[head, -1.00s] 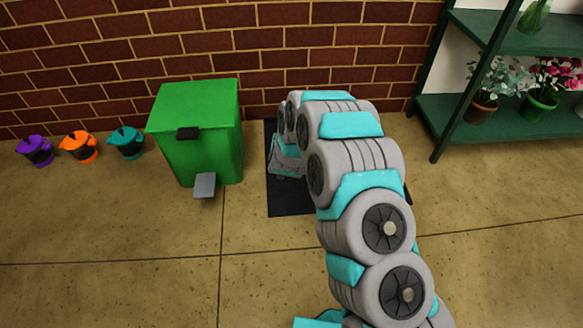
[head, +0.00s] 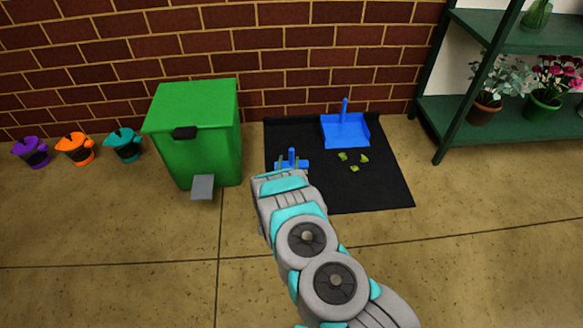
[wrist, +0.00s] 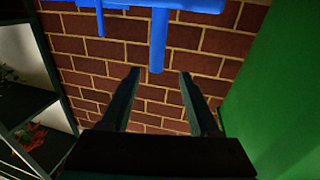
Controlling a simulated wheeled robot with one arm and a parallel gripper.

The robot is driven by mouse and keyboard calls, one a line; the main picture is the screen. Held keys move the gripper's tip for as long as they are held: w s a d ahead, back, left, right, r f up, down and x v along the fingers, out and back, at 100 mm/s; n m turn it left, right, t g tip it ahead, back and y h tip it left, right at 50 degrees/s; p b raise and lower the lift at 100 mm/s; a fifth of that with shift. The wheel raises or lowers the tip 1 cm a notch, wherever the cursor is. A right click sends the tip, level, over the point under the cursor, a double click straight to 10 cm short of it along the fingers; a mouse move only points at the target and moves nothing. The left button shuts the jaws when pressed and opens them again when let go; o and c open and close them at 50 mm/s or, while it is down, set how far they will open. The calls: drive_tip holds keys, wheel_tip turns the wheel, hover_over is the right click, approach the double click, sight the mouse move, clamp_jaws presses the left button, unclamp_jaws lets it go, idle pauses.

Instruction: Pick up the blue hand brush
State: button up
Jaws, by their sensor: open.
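The blue hand brush (head: 291,163) is on the black mat (head: 385,190), just past the far end of my arm in the head view, with its handle upright. My gripper (head: 289,168) is right at it and partly hides it. In the wrist view my gripper (wrist: 159,72) is open and empty. The handle of the brush (wrist: 158,40) points in from the top, its end between the two fingertips in the picture, with space on either side. I cannot tell whether either finger touches it.
A blue dustpan (head: 345,131) with an upright handle lies at the back of the mat, with several green scraps (head: 354,168) in front. A green pedal bin (head: 205,135) stands left. A green plant shelf (head: 505,120) stands right. Purple, orange and teal pots (head: 124,145) line the wall.

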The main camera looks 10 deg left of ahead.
sight(291, 153)
drive_tip(key=shift+w+d+f, duration=0.1)
drive_tip(key=shift+w, duration=0.8)
drive_tip(key=shift+w+b, duration=0.3)
drive_tip(key=shift+w, duration=1.85)
drive_tip(key=shift+c, duration=0.3)
clamp_jaws()
